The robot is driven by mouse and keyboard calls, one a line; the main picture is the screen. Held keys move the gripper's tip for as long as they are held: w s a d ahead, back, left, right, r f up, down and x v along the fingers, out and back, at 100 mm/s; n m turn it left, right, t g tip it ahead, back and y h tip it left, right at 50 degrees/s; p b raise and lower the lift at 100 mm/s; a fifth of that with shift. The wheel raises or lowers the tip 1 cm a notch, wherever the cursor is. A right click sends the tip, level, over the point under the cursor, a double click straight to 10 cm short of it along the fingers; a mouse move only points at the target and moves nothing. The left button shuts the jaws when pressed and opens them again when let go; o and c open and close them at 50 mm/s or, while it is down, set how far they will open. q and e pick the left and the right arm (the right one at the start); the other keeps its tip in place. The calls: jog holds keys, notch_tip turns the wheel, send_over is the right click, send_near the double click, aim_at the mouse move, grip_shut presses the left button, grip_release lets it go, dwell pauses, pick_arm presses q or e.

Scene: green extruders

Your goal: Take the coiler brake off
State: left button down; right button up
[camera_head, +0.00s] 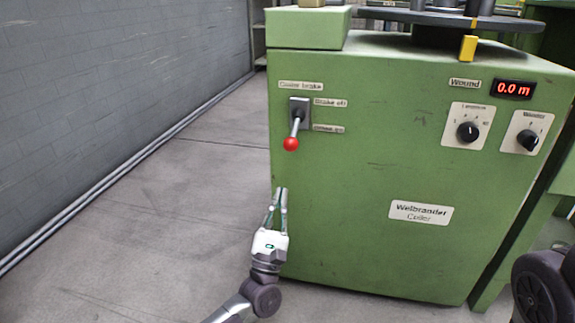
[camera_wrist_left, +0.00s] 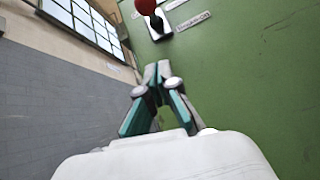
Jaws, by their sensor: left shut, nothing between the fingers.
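The coiler brake is a lever (camera_head: 296,126) with a red ball knob (camera_head: 291,144) on a dark plate, on the front of the green coiler cabinet (camera_head: 350,190). The lever points down, toward the lower of two small labels beside the plate. A label above it reads like "Coiler brake". My left gripper (camera_head: 280,190) is below the knob, apart from it, pointing up near the cabinet's left edge. Its fingers are shut and empty. In the left wrist view the red knob (camera_wrist_left: 146,6) shows beyond the fingertips (camera_wrist_left: 157,68), cut by the top edge. My right gripper is not in view.
Two dial knobs (camera_head: 468,132) and a red display (camera_head: 514,89) reading 0.0 m are at the cabinet's upper right. A dark round disc (camera_head: 440,18) is on top. Open floor (camera_head: 170,220) lies left of the cabinet, before a grey wall (camera_head: 110,80).

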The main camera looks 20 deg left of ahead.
aim_at(294, 131)
pick_arm(q)
notch_tip(294, 131, up, 8)
jog(key=w+d+b, duration=0.1)
jog(key=w+b, duration=0.1)
jog(key=shift+w, duration=0.2)
jog(key=shift+r, duration=0.1)
